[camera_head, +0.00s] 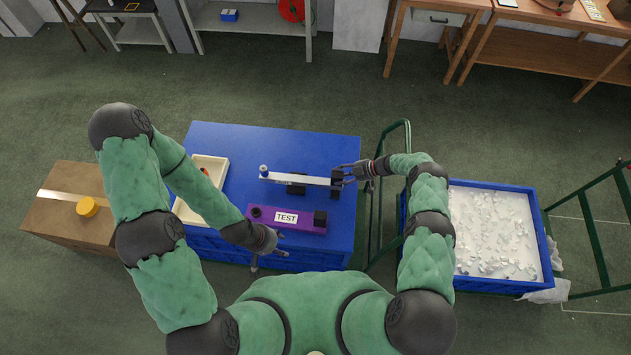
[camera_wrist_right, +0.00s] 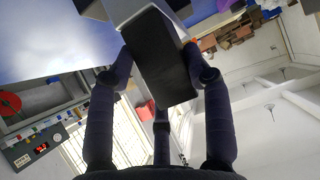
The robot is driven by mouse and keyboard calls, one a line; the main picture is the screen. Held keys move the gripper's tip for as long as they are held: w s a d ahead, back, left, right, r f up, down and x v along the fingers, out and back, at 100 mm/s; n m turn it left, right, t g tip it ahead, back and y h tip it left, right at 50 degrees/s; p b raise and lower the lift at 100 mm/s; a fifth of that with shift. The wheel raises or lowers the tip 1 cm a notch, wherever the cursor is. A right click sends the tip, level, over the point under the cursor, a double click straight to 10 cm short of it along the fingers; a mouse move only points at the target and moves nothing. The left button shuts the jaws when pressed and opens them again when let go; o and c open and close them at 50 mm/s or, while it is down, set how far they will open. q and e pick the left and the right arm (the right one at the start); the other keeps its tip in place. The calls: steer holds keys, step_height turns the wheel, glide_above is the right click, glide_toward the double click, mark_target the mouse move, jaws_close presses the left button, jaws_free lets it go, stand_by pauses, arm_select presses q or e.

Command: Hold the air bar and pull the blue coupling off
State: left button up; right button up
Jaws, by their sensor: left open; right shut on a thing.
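The air bar (camera_head: 300,180) is a pale bar lying left to right over the blue table top. A small upright fitting with blue on it, apparently the blue coupling (camera_head: 263,170), sits at its left end. My right gripper (camera_head: 343,176) is shut on the bar's black right end; the right wrist view shows this black end block (camera_wrist_right: 160,62) between its fingers. My left gripper (camera_head: 269,260) is open and empty at the table's front edge, below and apart from the coupling.
A purple box (camera_head: 262,222) labelled TEST lies in front of the bar. A cream tray (camera_head: 222,175) with a small orange-red thing is at the left. The blue table top (camera_head: 300,140) is clear behind the bar. A blue bin (camera_head: 547,260) of white pieces stands at the right.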

arm_select(q)
steer(key=shift+f+b, duration=0.55)
steer(key=shift+f, duration=0.05)
stand_by(1.2)
steer(key=shift+c, duration=0.2)
stand_by(0.6)
steer(key=m+t, duration=0.5)
steer(key=m, duration=0.6)
glide_toward(263, 174)
steer(key=w, duration=0.1)
steer(key=x, duration=0.8)
steer(key=shift+s+a+f, duration=0.1)
steer(key=shift+s+f, duration=0.25)
steer(key=shift+w+f, duration=0.35)
steer(key=shift+w, duration=0.15)
